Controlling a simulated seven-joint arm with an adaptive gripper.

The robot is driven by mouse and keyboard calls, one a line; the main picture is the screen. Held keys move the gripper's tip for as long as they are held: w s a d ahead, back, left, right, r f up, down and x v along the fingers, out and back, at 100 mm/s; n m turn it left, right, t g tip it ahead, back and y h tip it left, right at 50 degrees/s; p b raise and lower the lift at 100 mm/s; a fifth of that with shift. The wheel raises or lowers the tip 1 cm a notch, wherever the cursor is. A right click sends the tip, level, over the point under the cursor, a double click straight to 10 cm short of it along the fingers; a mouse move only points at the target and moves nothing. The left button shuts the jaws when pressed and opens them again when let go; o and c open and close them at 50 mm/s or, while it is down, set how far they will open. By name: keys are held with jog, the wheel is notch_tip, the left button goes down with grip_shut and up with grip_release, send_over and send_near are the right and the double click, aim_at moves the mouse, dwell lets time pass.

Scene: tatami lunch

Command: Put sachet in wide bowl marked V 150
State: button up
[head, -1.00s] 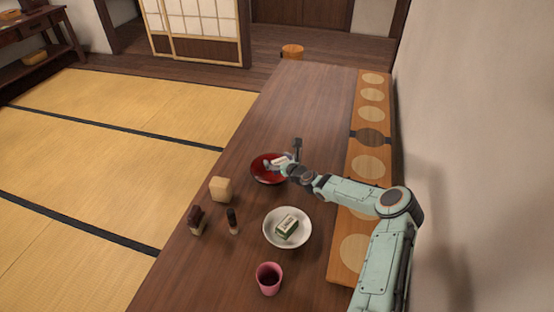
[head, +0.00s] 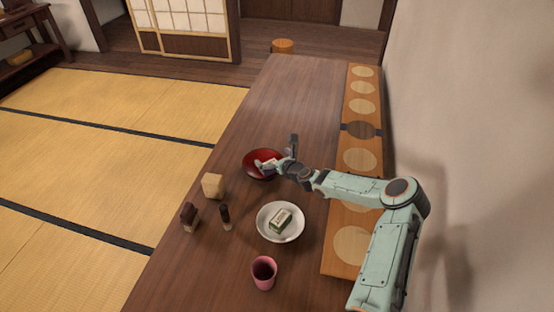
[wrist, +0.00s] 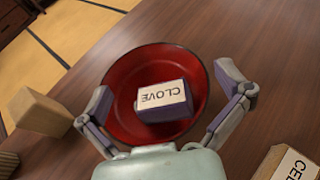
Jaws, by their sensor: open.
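A dark-purple block with a cream face reading CLOVE (wrist: 162,98) lies inside the red bowl (wrist: 118,80), which also shows in the head view (head: 250,158). My gripper (wrist: 163,88) is open above this bowl, one finger on each side of the block with gaps between; it shows in the head view too (head: 278,155). A white bowl (head: 262,228) nearer the camera holds a green and white packet (head: 280,219). I see no V 150 mark on either bowl. I cannot tell which item is the sachet.
A tan block (head: 213,186), a dark-topped block (head: 189,217) and a small dark bottle (head: 225,217) stand left of the bowls. A pink cup (head: 264,273) stands in front. The table's far end is clear.

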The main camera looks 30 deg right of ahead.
jog(key=v, duration=0.5)
jog(key=s+a+r+n+g+y, duration=0.25)
jog(key=s+a+n+g, duration=0.2)
jog(key=a+n, duration=0.55)
jog(key=s+a+r+n+g+y, duration=0.25)
jog(key=s+a+n+g, duration=0.2)
jog(key=a+n, duration=0.5)
jog(key=s+a+r+n+g+h, duration=0.1)
jog(key=s+r+n, duration=0.3)
jog(key=s, duration=0.5)
jog(key=s+a+r+n+g+h, duration=0.1)
jog(key=s+a+r+n+g, duration=0.1)
jog(key=s+n, duration=0.5)
jog(key=s+a+r+n+g+h, duration=0.1)
jog(key=s+r+n, duration=0.4)
jog(key=s, duration=0.7)
jog(key=shift+a+r+n+g+h, duration=0.4)
jog(key=shift+a+n+h, duration=0.25)
jog(key=shift+n, duration=0.2)
